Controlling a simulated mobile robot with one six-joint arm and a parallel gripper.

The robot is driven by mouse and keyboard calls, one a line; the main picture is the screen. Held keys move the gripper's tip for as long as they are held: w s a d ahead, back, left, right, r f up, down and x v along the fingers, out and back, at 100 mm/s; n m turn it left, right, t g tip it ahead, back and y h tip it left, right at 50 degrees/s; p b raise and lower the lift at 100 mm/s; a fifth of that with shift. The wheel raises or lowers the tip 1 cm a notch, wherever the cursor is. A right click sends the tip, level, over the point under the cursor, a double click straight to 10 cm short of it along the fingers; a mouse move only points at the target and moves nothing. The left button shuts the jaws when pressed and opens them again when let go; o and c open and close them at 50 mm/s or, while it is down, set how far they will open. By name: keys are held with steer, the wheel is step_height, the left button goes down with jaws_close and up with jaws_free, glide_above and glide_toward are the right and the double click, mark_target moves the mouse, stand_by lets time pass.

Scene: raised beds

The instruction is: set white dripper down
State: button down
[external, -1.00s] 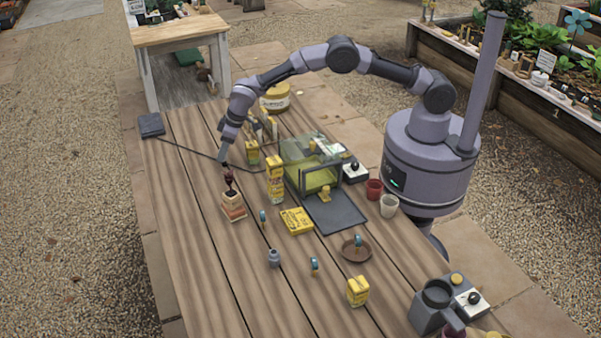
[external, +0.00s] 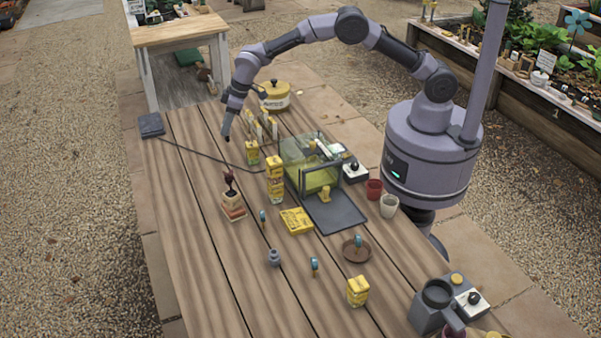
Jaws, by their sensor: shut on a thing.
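My gripper (external: 226,137) is above the far left part of the wooden table (external: 190,210), pointing down. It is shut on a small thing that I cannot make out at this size. I cannot pick out the white dripper for sure, in the jaws or on the table. A stack of small boxes (external: 233,210) with a dark red, knobbed piece (external: 230,183) on top stands nearer the camera, apart from the gripper.
A yellow carton stack (external: 275,180), a clear box (external: 310,165) and a yellow-lidded pot (external: 274,96) stand right of the gripper. A yellow box (external: 297,221) and small teal-topped pieces (external: 314,265) lie nearer. The table's left strip is mostly clear.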

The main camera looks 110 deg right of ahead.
steer(key=s+a+n+y, duration=0.25)
steer(key=s+n, duration=0.25)
steer(key=s, duration=0.7)
steer(key=s+a+n+y, duration=0.1)
steer(key=s+a+n, duration=0.3)
steer(key=s, duration=0.9)
steer(key=shift+n+y, duration=0.25)
steer(key=shift+n, duration=0.55)
steer(key=f+b, duration=0.1)
steer(key=f, duration=0.2)
steer(key=f+b, duration=0.2)
steer(key=f, duration=0.1)
steer(key=f+b, duration=0.1)
steer(key=f, duration=0.2)
steer(key=shift+s+d+f, duration=0.3)
steer(key=shift+s, duration=0.05)
steer(key=shift+f+b, duration=0.2)
steer(key=shift+b, duration=0.2)
steer(key=c, duration=1.1)
jaws_free()
steer(key=shift+r, duration=0.1)
